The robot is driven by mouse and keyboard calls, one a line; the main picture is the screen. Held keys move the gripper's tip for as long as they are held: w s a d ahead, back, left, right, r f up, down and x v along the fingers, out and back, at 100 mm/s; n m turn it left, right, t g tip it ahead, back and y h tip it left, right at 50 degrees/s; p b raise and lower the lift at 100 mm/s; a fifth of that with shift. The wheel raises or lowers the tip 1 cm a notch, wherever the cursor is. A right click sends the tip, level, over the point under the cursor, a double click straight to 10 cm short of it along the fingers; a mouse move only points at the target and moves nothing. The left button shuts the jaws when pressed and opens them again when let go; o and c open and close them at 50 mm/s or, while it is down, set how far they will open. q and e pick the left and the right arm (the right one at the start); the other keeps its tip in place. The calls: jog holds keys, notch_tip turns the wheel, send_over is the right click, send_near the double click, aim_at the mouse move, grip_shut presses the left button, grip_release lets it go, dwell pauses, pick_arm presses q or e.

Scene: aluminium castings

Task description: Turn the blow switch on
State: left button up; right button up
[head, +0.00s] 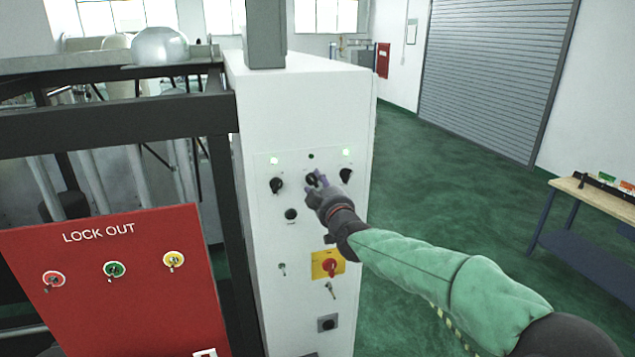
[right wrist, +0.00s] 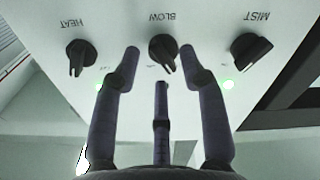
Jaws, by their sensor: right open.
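The blow switch (right wrist: 163,50) is a black rotary knob, the middle one of three on the white cabinet's panel, under an upside-down BLOW label in the right wrist view. In the head view it shows partly (head: 311,179) behind my fingers. My right gripper (head: 316,188) is open and empty in front of it. In the right wrist view two fingers flank the knob and the third points at it from below; whether they touch cannot be told. My left gripper is not in view.
The HEAT knob (right wrist: 80,55) and MIST knob (right wrist: 250,50) flank it, each with a lit green lamp. The lamp above the middle knob (head: 311,156) looks dark. Lower are a black button (head: 291,215) and red-yellow switch (head: 329,265). A red lock-out board (head: 120,310) stands left.

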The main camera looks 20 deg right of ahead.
jog(key=shift+w, duration=0.65)
grip_shut()
